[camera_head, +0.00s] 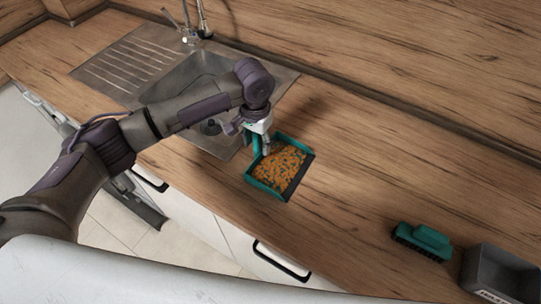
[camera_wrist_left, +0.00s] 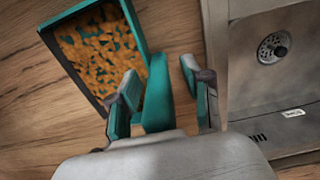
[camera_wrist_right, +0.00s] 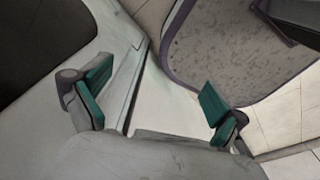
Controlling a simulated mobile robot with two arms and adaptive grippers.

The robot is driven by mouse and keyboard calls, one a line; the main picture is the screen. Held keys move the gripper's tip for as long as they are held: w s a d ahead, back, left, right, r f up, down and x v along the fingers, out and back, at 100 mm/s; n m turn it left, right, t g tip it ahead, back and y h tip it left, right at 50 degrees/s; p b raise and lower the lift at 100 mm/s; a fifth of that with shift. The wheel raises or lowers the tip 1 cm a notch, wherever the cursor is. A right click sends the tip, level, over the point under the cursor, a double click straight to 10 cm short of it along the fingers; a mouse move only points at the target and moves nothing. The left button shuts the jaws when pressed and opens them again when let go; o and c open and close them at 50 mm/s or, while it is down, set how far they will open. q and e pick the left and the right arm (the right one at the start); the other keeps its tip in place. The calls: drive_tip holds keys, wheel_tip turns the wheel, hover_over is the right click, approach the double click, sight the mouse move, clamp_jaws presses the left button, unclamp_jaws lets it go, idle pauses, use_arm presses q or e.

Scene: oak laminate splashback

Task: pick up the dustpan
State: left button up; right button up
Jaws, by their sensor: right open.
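In the left wrist view, the handle (camera_wrist_left: 157,95) stands between the two fingers of my left gripper (camera_wrist_left: 159,70), with a narrow gap showing on each side. The pan (camera_wrist_left: 148,25) spreads to the upper left there. My right gripper (camera_wrist_right: 156,75) shows only in its own wrist view, open and empty.
The steel sink (camera_head: 190,85) with its tap lies left of the dustpan. A teal brush (camera_head: 425,240) and a dark grey bin (camera_head: 497,275) stand at the right end of the counter. The counter between dustpan and brush is clear.

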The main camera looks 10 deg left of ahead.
use_arm(q)
clamp_jaws()
drive_tip(key=shift+r, duration=0.15)
